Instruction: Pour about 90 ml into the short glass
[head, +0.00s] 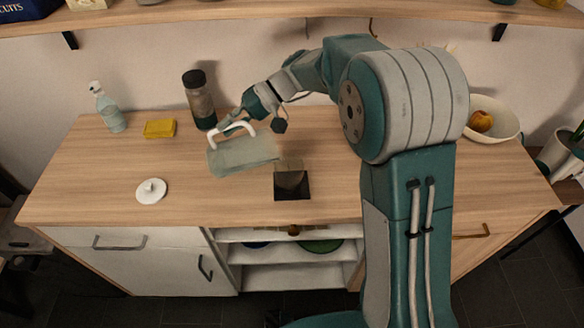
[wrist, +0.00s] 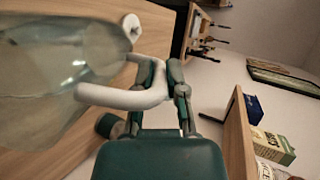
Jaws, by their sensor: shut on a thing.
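My gripper (head: 248,118) is shut on the white handle of a clear pitcher (head: 240,157). The wrist view also shows my gripper (wrist: 165,85) closed around the handle of the pitcher (wrist: 55,65). The pitcher is strongly tilted above the table, its body reaching right towards the short glass. The short glass (head: 288,164) is faint and see-through, at a dark square mat (head: 292,188). The pitcher's right end is close to the glass in the picture. I cannot make out a stream or the liquid level in the glass.
A white lid (head: 151,191) lies on the wooden table (head: 90,205) at the left. A spray bottle (head: 108,110), yellow sponge (head: 160,128) and dark-capped bottle (head: 198,98) stand behind. A bowl with fruit (head: 493,122) is at the right. The front left is mostly clear.

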